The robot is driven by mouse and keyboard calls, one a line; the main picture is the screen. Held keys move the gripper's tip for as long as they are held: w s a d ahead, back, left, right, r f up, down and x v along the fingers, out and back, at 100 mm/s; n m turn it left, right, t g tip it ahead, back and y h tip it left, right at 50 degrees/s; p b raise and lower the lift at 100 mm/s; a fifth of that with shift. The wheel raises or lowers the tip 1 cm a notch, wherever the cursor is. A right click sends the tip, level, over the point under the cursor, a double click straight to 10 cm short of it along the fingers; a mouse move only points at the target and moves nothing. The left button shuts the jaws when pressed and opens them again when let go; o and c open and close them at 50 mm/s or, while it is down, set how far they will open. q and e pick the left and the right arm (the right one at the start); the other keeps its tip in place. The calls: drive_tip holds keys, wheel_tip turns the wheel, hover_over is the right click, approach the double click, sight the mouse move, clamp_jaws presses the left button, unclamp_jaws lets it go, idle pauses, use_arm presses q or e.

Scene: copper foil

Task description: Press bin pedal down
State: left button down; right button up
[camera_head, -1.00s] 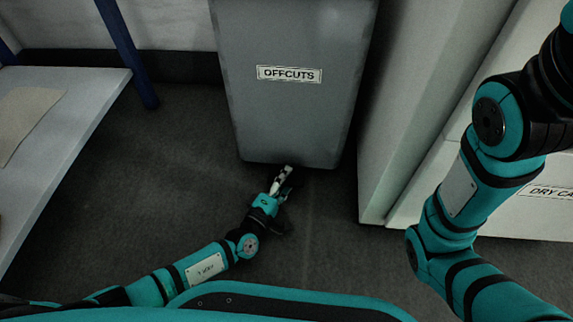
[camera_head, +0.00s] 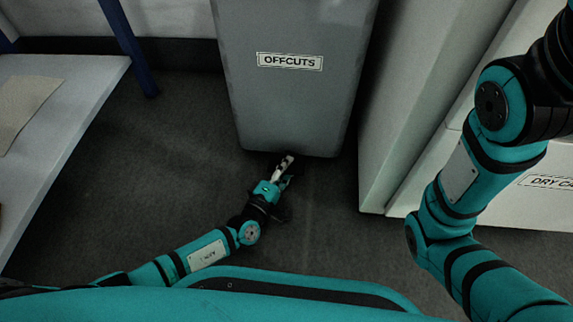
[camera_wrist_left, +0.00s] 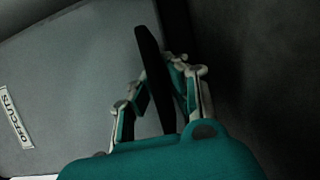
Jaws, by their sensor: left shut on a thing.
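The grey bin (camera_head: 292,105) labelled OFFCUTS stands upright on the dark floor ahead of me. My left gripper (camera_head: 285,166) is low at the bin's front bottom edge. In the left wrist view my left gripper (camera_wrist_left: 162,82) is shut on a thin black bar, which looks like the bin pedal (camera_wrist_left: 153,66). The bar runs between its fingers beside the bin's grey front (camera_wrist_left: 75,75). In the head view the pedal is hard to make out in the dark under the bin. My right arm shows at the right, but its gripper is out of view.
A light cabinet (camera_head: 405,110) stands close to the right of the bin, with a white unit (camera_head: 540,208) farther right. A pale table (camera_head: 75,120) with a blue leg (camera_head: 128,45) is at the left. The floor (camera_head: 170,170) between table and bin is clear.

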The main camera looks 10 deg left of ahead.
use_arm(q)
drive_tip(key=shift+f, duration=0.15)
drive_tip(key=shift+a+f, duration=0.1)
drive_tip(key=shift+f, duration=0.55)
idle(0.4)
drive_tip(key=c, duration=1.4)
unclamp_jaws()
drive_tip(key=shift+w, duration=0.1)
drive_tip(key=v, duration=0.7)
drive_tip(key=shift+s, duration=0.35)
